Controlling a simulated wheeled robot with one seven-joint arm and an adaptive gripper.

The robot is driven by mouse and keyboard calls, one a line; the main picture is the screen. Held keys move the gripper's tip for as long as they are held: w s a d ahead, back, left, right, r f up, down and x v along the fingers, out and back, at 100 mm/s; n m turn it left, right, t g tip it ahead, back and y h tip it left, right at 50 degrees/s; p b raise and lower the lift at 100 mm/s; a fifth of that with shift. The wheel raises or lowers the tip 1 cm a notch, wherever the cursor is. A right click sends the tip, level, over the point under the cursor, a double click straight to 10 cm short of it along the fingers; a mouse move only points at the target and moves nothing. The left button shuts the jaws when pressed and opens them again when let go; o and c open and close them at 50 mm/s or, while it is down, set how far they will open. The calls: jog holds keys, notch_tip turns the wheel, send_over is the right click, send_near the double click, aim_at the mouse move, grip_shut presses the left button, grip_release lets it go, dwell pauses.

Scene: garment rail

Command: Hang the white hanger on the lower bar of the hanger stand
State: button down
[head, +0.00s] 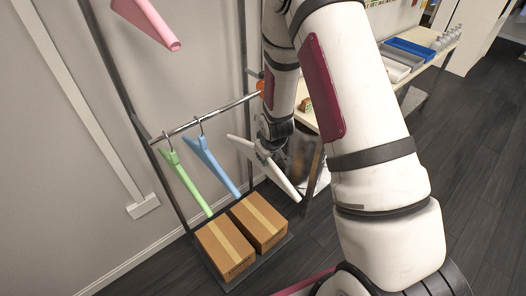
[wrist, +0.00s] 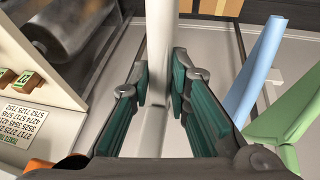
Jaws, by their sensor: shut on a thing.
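The white hanger (head: 284,180) is tilted, its arm slanting down to the right, to the right of the blue hanger. My gripper (head: 266,152) is shut on it near its upper middle. In the wrist view the white hanger (wrist: 165,45) runs between the green finger pads of my gripper (wrist: 165,95). The lower bar (head: 215,115) of the hanger stand (head: 110,62) is above and left of the held hanger in the head view. The held hanger's hook cannot be made out, so I cannot tell whether it touches the bar.
A green hanger (head: 180,175) and a blue hanger (head: 212,162) hang on the lower bar. A pink hanger (head: 150,22) is higher up. Two cardboard boxes (head: 226,249) stand on the stand's base. A table with trays (head: 410,47) is at the right.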

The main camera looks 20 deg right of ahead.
aim_at(238, 138)
jog(key=shift+w+a+b, duration=0.85)
jog(key=shift+w+b, duration=0.55)
jog(key=shift+w, duration=1.15)
jog(key=shift+w+a+b, duration=0.85)
jog(key=shift+w+b, duration=0.5)
jog(key=shift+w, duration=1.25)
jog(key=shift+w+a+b, duration=0.85)
jog(key=shift+w+b, duration=0.55)
jog(key=shift+w, duration=1.15)
jog(key=shift+s+f+b, duration=0.15)
jog(key=shift+f+b, duration=0.35)
jog(key=shift+f, duration=0.95)
jog(key=c, duration=1.4)
grip_release()
jog(key=shift+r, duration=0.1)
